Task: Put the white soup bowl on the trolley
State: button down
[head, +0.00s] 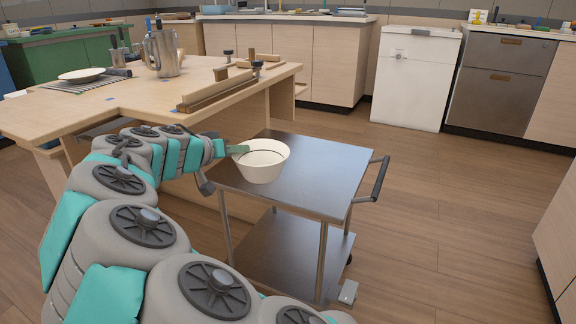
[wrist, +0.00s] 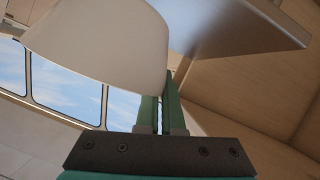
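The white soup bowl (head: 263,168) is upright over the left part of the trolley's metal top (head: 318,178). I cannot tell whether its base touches the top or hangs slightly above it. My gripper (head: 238,150) reaches in from the left, and its green fingers are at the bowl's left rim. In the wrist view the fingers (wrist: 161,104) are close together on the rim of the bowl (wrist: 100,45), whose wall hides part of them. The trolley's top also shows in the wrist view (wrist: 235,25).
A wooden table (head: 140,95) stands close to the trolley's left, with a metal jug (head: 162,54), a plate (head: 82,75) and wooden bars (head: 225,85). The trolley's handle (head: 376,180) is on its right. The top right of the bowl is bare. Open floor lies to the right.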

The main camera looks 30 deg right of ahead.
aim_at(256, 146)
jog(key=shift+s+d+f+m+g, duration=0.1)
jog(key=shift+s+m+g, duration=0.2)
jog(key=shift+m, duration=0.1)
jog(key=w+d, duration=0.2)
jog(key=d, duration=0.2)
jog(key=w+d+f, duration=0.1)
jog(key=w+d, duration=0.1)
jog(key=d, duration=0.3)
jog(key=w+d, duration=0.2)
jog(key=d, duration=0.2)
jog(key=shift+w+d+f, duration=0.2)
jog(key=shift+w+d, duration=0.1)
jog(key=shift+w+d+f, duration=0.1)
jog(key=shift+d+f, duration=0.05)
jog(key=shift+f, duration=0.75)
jog(key=shift+w+d+f, duration=0.1)
jog(key=shift+f, duration=0.75)
jog(key=shift+f+b, duration=0.15)
jog(key=shift+b, duration=0.2)
jog(key=c, duration=1.1)
grip_release()
jog(key=shift+o, duration=0.2)
jog(key=shift+s+r+p, duration=0.1)
jog(key=shift+r+p, duration=0.15)
jog(key=shift+p, duration=0.05)
jog(key=v, duration=1.2)
jog(key=shift+a+f, duration=0.15)
jog(key=shift+f, duration=0.05)
